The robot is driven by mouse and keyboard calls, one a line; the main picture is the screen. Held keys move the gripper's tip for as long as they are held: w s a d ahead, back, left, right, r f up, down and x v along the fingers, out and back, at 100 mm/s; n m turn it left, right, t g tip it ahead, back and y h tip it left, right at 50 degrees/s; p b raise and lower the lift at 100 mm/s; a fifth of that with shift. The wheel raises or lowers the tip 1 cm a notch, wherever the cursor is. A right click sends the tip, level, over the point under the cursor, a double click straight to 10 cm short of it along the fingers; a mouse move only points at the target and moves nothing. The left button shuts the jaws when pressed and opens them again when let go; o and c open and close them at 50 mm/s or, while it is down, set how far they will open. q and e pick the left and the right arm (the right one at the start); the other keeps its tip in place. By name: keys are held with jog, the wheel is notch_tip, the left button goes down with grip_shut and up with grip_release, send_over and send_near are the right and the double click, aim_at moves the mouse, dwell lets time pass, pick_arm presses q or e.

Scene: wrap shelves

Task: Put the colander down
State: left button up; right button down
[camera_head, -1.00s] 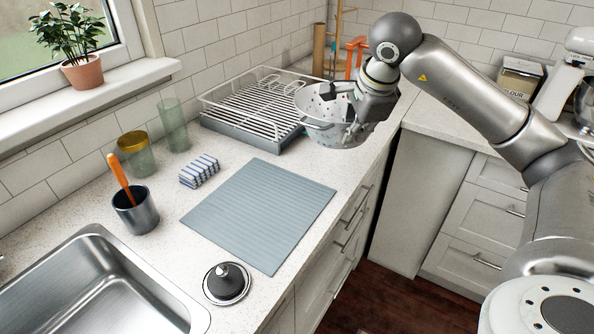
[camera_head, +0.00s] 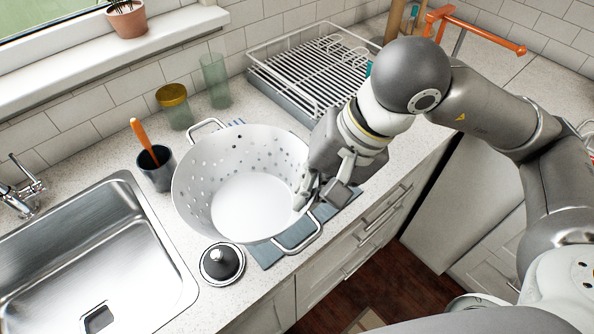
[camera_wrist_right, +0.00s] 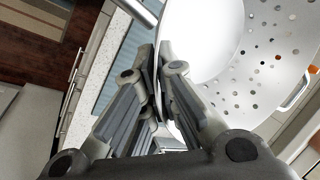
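The white colander (camera_head: 205,155), with holes in its wall and two wire handles, is upright in front of the blue-grey ribbed mat (camera_head: 296,236), covering most of it. My right gripper (camera_head: 305,195) is shut on its right rim, one finger inside the bowl. In the right wrist view, the fingers (camera_wrist_right: 158,85) pinch the wall of the colander (camera_wrist_right: 215,45), and the mat (camera_wrist_right: 118,60) shows beyond them. The colander appears held above the mat; its underside is hidden, so the gap cannot be told. My left gripper is not in view.
A black-and-steel lid (camera_head: 222,263) lies close to the colander's front. The sink (camera_head: 95,255) is left, the dish rack (camera_head: 310,75) behind.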

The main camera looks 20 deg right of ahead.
jog(key=w+d+f+p, duration=0.2)
jog(key=w+f, duration=0.1)
jog(key=w+d+f+p, duration=0.1)
jog(key=w+d+f, duration=0.1)
jog(key=w+f, duration=0.1)
jog(key=w+d+f+p, duration=0.2)
jog(key=w+d+f, duration=0.1)
jog(key=w, duration=0.2)
jog(key=shift+w+f+p, duration=0.1)
jog(key=shift+f+p, duration=0.2)
jog(key=shift+f, duration=0.1)
notch_tip(320, 180, down, 2)
jog(key=shift+f+p, duration=0.1)
jog(key=shift+p, duration=0.65)
jog(key=shift+f, duration=0.4)
jog(key=c, duration=2.2)
grip_release()
jog(key=shift+f, duration=0.2)
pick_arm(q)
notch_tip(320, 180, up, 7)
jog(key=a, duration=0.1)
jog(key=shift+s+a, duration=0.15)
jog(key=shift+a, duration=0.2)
pick_arm(e)
jog(key=o, duration=0.6)
jog(key=shift+r, duration=0.1)
jog(key=shift+c, duration=0.2)
